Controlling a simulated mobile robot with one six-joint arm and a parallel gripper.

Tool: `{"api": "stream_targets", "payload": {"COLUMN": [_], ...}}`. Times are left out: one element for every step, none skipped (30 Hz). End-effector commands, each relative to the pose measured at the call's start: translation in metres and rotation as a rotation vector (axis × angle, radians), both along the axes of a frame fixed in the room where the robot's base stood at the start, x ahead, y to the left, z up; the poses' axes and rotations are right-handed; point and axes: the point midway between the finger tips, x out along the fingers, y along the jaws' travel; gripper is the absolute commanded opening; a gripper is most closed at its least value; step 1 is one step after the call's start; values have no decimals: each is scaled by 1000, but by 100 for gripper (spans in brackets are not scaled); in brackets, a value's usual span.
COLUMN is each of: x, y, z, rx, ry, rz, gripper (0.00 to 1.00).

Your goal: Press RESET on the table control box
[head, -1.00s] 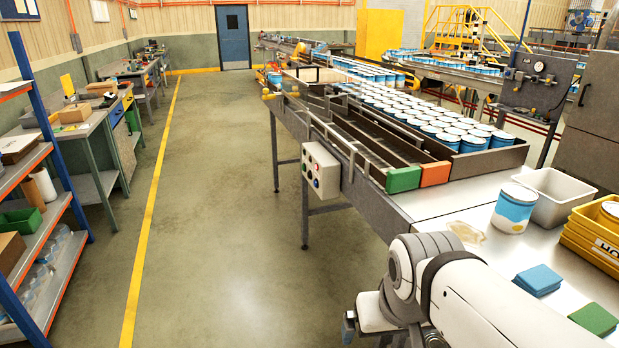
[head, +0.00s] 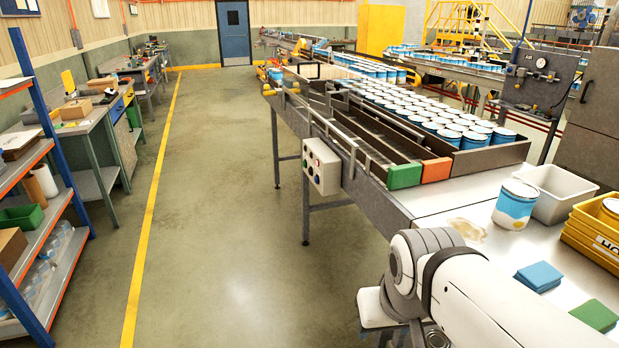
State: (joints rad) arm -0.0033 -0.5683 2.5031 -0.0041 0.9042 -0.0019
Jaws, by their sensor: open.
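The control box (head: 321,167) is a pale grey box on the near left side of the conveyor table, above the floor aisle. Several small round buttons show on its left-facing side, dark, red and green among them. Their labels are too small to read, so I cannot tell which is RESET. My white and grey arm (head: 470,295) reaches in from the lower right, below and to the right of the box. It is well apart from the box. My gripper cannot be made out; the arm's far end runs down to the bottom edge of the picture.
The conveyor table (head: 375,207) carries rows of blue-and-white cans. A green block (head: 404,175) and an orange block (head: 436,170) cap its lanes. A single can (head: 515,205), a white bin (head: 553,192) and yellow crates (head: 590,238) stand at right. The left floor (head: 220,220) is clear.

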Motion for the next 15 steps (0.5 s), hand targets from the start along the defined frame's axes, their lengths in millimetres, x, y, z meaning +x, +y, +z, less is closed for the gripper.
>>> {"api": "stream_targets", "payload": {"x": [0,0,0,0,0,0,0,0,0,0,0,0,0,0,0], "y": [0,0,0,0,0,0,0,0,0,0,0,0,0,0,0], "z": [0,0,0,0,0,0,0,0,0,0,0,0,0,0,0], "rx": [0,0,0,0,0,0,0,0,0,0,0,0,0,0,0], "ry": [0,0,0,0,0,0,0,0,0,0,0,0,0,0,0], "rz": [0,0,0,0,0,0,0,0,0,0,0,0,0,0,0], "gripper": [49,47,44,41,39,35,33,30,27,25,22,19,17,14,11]}}
